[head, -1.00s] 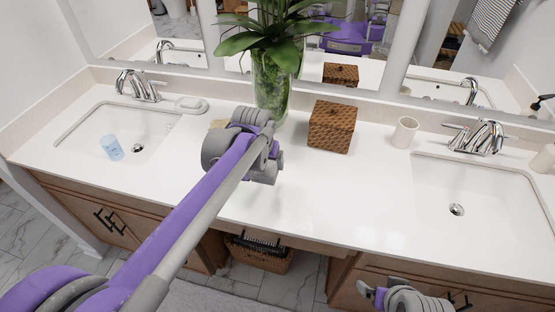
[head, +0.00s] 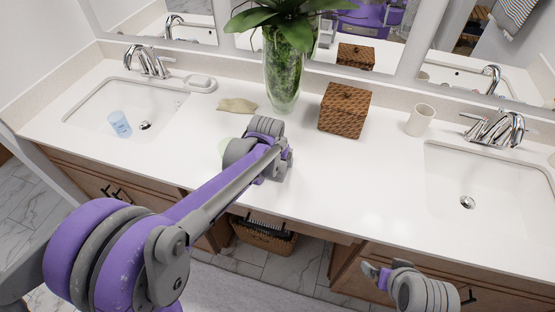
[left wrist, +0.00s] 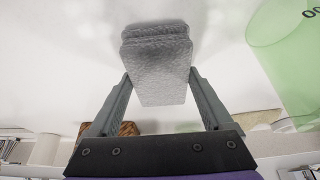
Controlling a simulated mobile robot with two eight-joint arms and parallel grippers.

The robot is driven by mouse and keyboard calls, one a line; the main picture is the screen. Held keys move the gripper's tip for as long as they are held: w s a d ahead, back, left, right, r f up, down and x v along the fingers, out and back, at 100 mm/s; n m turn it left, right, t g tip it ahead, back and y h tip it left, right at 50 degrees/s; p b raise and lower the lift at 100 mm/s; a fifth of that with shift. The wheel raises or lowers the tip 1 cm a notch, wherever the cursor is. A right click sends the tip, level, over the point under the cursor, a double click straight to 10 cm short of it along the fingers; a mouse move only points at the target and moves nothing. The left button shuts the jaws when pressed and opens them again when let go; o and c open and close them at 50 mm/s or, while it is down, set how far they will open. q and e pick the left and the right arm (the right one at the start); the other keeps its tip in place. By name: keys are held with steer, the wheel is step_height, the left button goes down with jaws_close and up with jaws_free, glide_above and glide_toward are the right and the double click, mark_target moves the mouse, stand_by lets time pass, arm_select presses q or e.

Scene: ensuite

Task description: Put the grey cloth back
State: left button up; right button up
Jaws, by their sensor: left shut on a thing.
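The grey cloth (left wrist: 160,70), a folded textured block, is between the two fingers of my left gripper (left wrist: 160,80) in the left wrist view. The gripper is shut on it, over the white counter (left wrist: 75,60). In the head view my left gripper (head: 283,168) is over the middle of the counter (head: 340,190), in front of the vase; the wrist hides the cloth there. My right arm's end (head: 405,288) is at the lower right, by the counter's front edge; its fingers are not clear.
A translucent green cup (left wrist: 285,60) stands close beside the cloth; the head view shows only its edge (head: 226,147). A glass vase (head: 283,75), wicker box (head: 343,110), beige piece (head: 237,105) and white cup (head: 420,119) stand behind. A blue cup (head: 119,124) is in the left basin.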

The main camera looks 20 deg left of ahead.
arm_select(q)
steer(key=shift+f, duration=0.2)
steer(key=o, duration=1.1)
steer(key=shift+r, duration=0.1)
steer(key=shift+r, duration=0.3)
steer(key=v, duration=1.1)
steer(key=shift+t, duration=0.5)
steer(key=s+a+f, duration=0.1)
steer(key=s+f, duration=0.1)
steer(key=s, duration=0.5)
steer(key=s+f, duration=0.3)
steer(key=s, duration=0.4)
steer(key=s+a+f+p, duration=0.1)
steer(key=s+f, duration=0.1)
steer(key=s, duration=0.5)
steer(key=shift+s+a+f, duration=0.15)
steer(key=shift+a+f, duration=0.05)
steer(key=shift+a, duration=0.15)
